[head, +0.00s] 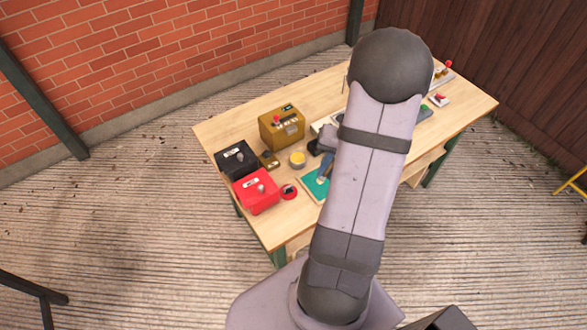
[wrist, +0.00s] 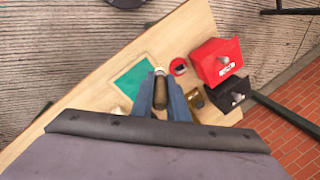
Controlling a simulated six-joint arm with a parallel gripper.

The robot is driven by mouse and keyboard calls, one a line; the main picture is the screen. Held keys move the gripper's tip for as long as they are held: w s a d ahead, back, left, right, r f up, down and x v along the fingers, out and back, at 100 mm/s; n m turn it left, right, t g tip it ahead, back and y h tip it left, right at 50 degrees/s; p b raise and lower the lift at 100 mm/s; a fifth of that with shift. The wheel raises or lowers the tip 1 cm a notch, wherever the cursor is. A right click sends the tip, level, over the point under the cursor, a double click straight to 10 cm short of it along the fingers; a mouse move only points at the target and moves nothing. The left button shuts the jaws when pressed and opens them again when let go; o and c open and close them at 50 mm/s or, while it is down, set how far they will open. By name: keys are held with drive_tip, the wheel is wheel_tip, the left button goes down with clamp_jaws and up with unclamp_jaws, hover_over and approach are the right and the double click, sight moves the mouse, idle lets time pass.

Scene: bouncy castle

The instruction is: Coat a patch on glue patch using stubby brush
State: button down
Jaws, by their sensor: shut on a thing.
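The glue patch is a teal square with a pale border on the table, left of centre in the wrist view (wrist: 128,82); in the head view (head: 312,188) my arm hides part of it. My gripper (wrist: 160,88) has blue fingers shut on the stubby brush (wrist: 160,98), whose dark brown handle shows between them. The brush's pale end is near the patch's right side in the wrist view. I cannot tell whether it touches the patch. In the head view the gripper (head: 325,170) is just above the patch's back edge.
A red box (head: 257,191), a black box (head: 236,159) and a mustard box (head: 282,126) stand on the left of the wooden table (head: 222,122). A yellow-topped tin (head: 298,158) and a small red round thing (head: 289,191) are near the patch. My arm hides the table's middle.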

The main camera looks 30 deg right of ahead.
drive_tip(key=s+d+f+m+t+h+b, duration=0.1)
drive_tip(key=s+d+f+m+t, duration=0.15)
drive_tip(key=d, duration=0.45)
drive_tip(key=w+d+r+n+t+y, duration=0.1)
drive_tip(key=w+d+r+n+y, duration=0.1)
drive_tip(key=w+n, duration=0.4)
drive_tip(key=shift+w+d+r+n, duration=0.4)
drive_tip(key=shift+d+n, duration=0.15)
drive_tip(key=shift+n, duration=1.2)
drive_tip(key=shift+f, duration=0.1)
drive_tip(key=shift+f+b, duration=1.15)
drive_tip(key=shift+f, duration=1.3)
drive_tip(key=b, duration=0.3)
drive_tip(key=shift+d+f+t+b, duration=0.1)
drive_tip(key=shift+t+b, duration=0.15)
drive_tip(key=shift+b, duration=0.05)
drive_tip(key=shift+b, duration=1)
drive_tip(key=shift+r+b, duration=0.25)
drive_tip(key=shift+b, duration=0.05)
